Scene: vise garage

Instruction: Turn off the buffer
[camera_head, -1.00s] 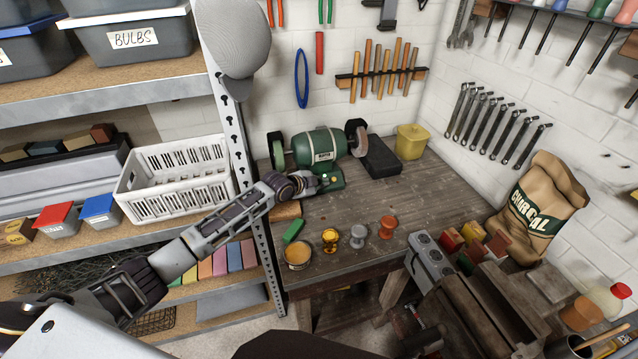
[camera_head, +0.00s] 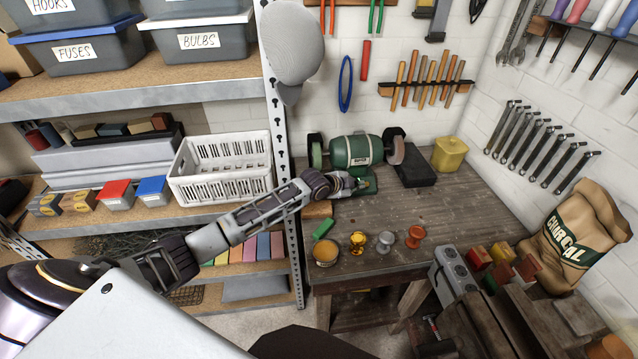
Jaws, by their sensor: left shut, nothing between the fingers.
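The green bench buffer (camera_head: 357,151) stands at the back left of the wooden workbench, with a wheel at each end. Its green base (camera_head: 366,187) carries the front switch area, which is mostly hidden by my gripper. My left gripper (camera_head: 362,184) is shut and empty, with its fingertips at the front of that base. I cannot tell whether it touches a switch, or whether the wheels turn. My right gripper is not in view.
A black box (camera_head: 413,168) and a yellow bin (camera_head: 449,153) stand right of the buffer. A white crate (camera_head: 221,168) sits on the left shelf by my arm. The bench middle is clear.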

